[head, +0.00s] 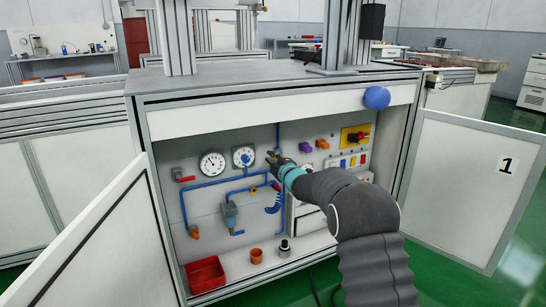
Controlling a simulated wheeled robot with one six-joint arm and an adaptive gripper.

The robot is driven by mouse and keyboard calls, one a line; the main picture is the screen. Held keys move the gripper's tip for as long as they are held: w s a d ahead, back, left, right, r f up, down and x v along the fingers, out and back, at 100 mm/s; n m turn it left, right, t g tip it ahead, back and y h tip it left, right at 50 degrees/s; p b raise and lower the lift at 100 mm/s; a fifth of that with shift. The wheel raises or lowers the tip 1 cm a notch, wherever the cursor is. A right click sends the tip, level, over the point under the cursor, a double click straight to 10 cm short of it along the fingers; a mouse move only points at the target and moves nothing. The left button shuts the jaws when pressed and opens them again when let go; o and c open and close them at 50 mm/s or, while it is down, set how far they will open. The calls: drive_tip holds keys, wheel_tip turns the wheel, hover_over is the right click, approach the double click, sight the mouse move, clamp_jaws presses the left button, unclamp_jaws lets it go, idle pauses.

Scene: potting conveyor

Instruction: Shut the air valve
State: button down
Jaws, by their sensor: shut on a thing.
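The blue air pipe (183,207) runs around the grey back panel inside the open cabinet. A red lever (183,178) sits at its upper left, and a small yellow handle (254,190) sits on its middle run. My gripper (272,158) reaches in from the right, to the right of the dial gauges, at the lower end of a vertical blue pipe (278,134). It is shut on a small fitting there, mostly hidden by the fingers. Which part is the air valve, and how its handle is turned, is too small to tell.
A red bin (205,274) and an orange pot (256,256) stand on the cabinet floor. Open doors flank the cabinet on the left (95,240) and right (465,185).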

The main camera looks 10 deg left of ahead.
drive_tip(key=shift+s+a+f+n, duration=0.1)
drive_tip(key=shift+f+n, duration=0.25)
drive_tip(key=shift+n, duration=0.35)
drive_tip(key=shift+a+f+n, duration=0.1)
drive_tip(key=shift+f+n, duration=0.2)
drive_tip(key=shift+n, duration=0.4)
drive_tip(key=c, duration=1.1)
unclamp_jaws()
drive_tip(key=shift+a, duration=0.1)
drive_tip(key=shift+c, duration=0.2)
drive_tip(key=shift+d, duration=0.2)
drive_tip(key=shift+d, duration=0.1)
drive_tip(key=v, duration=1.2)
